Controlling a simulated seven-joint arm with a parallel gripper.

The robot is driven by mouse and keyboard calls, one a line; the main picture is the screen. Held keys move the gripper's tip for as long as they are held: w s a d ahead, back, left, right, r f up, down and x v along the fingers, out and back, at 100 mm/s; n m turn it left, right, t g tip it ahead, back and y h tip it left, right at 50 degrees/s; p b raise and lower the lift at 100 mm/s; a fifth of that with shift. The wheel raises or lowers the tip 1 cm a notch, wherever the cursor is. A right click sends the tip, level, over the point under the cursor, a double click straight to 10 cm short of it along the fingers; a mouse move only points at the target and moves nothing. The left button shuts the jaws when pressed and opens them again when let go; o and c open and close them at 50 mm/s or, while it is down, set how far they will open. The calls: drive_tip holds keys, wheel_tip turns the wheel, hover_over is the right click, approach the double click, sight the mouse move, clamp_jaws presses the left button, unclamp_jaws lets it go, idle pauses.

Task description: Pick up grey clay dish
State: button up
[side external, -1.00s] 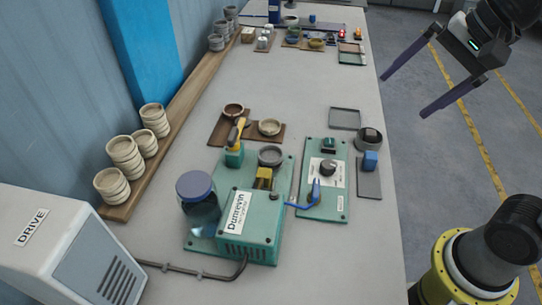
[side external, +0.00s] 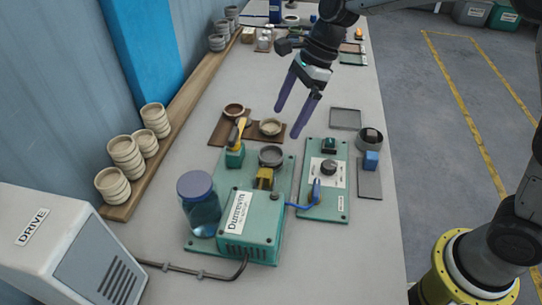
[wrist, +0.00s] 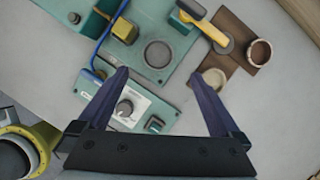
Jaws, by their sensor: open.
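A round grey clay dish (side external: 271,156) sits on the green machine (side external: 225,245), behind its yellow block. In the wrist view the grey dish (wrist: 158,54) shows from above, near the line between my fingertips. My gripper (side external: 287,122) is open and empty, fingers angled down, above the bench and a little behind and right of the dish in the side view. In the wrist view my gripper's (wrist: 158,73) two fingers stand wide apart. Another greyish dish (side external: 370,138) stands at the bench's right side.
A green control panel (side external: 339,206) with knobs and a blue cable is to the right. A blue-lidded jar (side external: 196,186) stands left.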

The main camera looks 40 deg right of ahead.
sight(268, 158)
drive_tip(key=x, duration=0.9)
drive_tip(key=shift+s+a+f, duration=0.1)
drive_tip(key=shift+s+f, duration=0.05)
drive_tip(key=shift+f, duration=0.15)
drive_tip(key=shift+c, duration=0.3)
drive_tip(key=c, duration=1.4)
drive_tip(key=shift+r, duration=0.15)
